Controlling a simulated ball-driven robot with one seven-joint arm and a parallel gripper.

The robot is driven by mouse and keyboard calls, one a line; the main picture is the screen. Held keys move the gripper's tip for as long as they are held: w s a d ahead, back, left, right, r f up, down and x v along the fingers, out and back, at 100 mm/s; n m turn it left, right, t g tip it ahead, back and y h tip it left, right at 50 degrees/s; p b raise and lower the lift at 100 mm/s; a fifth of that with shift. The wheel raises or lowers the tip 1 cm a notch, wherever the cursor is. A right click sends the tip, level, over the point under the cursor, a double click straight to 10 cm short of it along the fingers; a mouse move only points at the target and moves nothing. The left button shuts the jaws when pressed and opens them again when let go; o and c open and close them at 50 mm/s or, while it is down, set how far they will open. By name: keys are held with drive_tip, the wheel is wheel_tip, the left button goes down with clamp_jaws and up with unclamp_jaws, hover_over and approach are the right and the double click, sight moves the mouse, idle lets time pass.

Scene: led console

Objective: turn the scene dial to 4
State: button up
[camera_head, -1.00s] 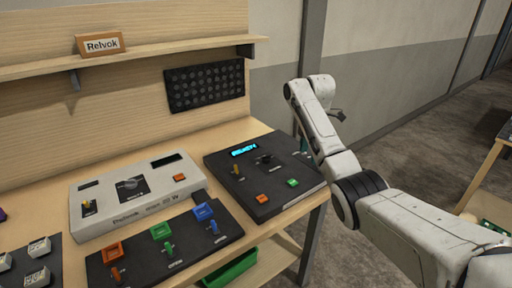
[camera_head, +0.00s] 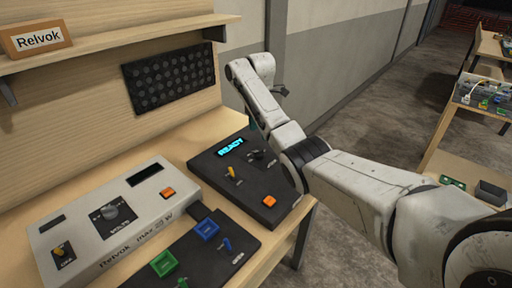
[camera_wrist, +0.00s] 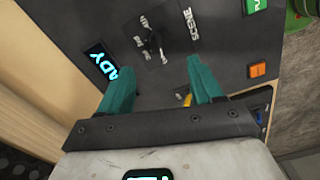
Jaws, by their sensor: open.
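The dark console (camera_head: 222,170) with a lit display reading READY (camera_head: 231,147) stands at the table's right end. Its scene dial (camera_head: 257,156) is a small black knob, partly beside my arm in the head view. The dial shows just beyond the fingertips; contact cannot be told. In the head view my arm mostly hides the gripper.
On the console are a yellow lever (camera_head: 231,174), an orange button (camera_head: 269,201) and a green button (camera_wrist: 257,4). A grey box (camera_head: 110,215) with its own knob and a black panel with coloured switches (camera_head: 225,252) lie to the left. A shelf (camera_head: 110,40) hangs above.

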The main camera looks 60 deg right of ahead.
sight(259, 151)
wheel_tip(259, 151, down, 8)
drive_tip(key=shift+f+p, duration=0.2)
drive_tip(key=shift+p, duration=0.45)
drive_tip(key=shift+c, duration=0.3)
drive_tip(key=c, duration=1)
